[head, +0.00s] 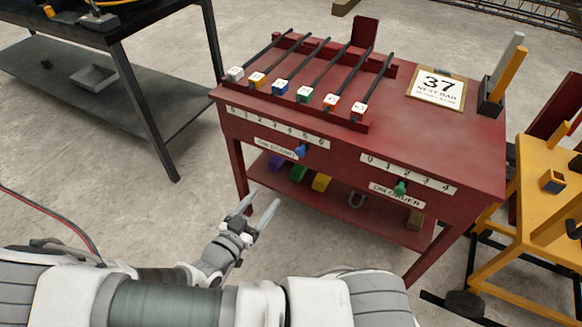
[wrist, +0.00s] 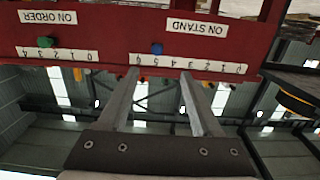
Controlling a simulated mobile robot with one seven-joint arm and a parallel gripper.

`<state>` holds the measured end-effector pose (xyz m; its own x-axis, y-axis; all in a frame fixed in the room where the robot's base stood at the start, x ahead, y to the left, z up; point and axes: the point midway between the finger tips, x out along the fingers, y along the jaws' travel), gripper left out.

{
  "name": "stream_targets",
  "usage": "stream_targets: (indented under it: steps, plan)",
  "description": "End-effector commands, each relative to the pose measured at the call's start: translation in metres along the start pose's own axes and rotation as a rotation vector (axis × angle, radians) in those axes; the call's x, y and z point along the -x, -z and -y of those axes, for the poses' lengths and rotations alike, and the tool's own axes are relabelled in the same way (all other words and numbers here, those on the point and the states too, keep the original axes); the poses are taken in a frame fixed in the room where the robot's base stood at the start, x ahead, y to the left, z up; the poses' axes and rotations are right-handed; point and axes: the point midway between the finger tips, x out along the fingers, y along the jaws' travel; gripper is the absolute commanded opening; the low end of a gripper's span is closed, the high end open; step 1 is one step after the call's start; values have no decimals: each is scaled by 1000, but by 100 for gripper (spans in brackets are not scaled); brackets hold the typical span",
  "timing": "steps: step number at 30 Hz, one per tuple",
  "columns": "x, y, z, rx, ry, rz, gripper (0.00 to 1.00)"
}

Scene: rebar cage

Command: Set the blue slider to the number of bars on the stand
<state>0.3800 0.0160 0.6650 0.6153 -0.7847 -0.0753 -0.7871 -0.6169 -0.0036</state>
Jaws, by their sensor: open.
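The blue slider (head: 300,151) is on the front of the red table (head: 440,145), under a number strip (head: 275,127) running from 0 to 6. It appears to stand near the 5. In the wrist view the blue slider (wrist: 156,48) shows beside the upside-down ON STAND label (wrist: 197,28). Several dark bars (head: 318,70) with coloured, tagged ends lie side by side on the red stand (head: 345,117) on top. My gripper (head: 263,198) is open and empty, below and in front of the slider, apart from it. Its fingertips show in the wrist view (wrist: 160,75).
A green slider (head: 400,188) sits on the ON ORDER scale to the right. A clipboard (head: 438,88) reading 37 lies on the tabletop. Coloured blocks (head: 298,172) lie on the lower shelf. A dark table (head: 110,45) stands left, a yellow stand (head: 545,205) right.

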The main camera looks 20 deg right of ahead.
Motion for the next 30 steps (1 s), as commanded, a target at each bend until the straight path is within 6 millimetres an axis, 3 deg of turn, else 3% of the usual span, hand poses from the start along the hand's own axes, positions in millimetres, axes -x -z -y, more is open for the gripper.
stream_targets:
  steps: [6, 11, 24, 30]
  plan:
    - [-4, 3, -6, 3, -3, -82, 66]
    - [-25, 4, -7, 3, -5, -82, 66]
    - [-120, 11, -8, 4, -6, -80, 66]
    - [-154, 14, -7, 3, -5, -77, 66]
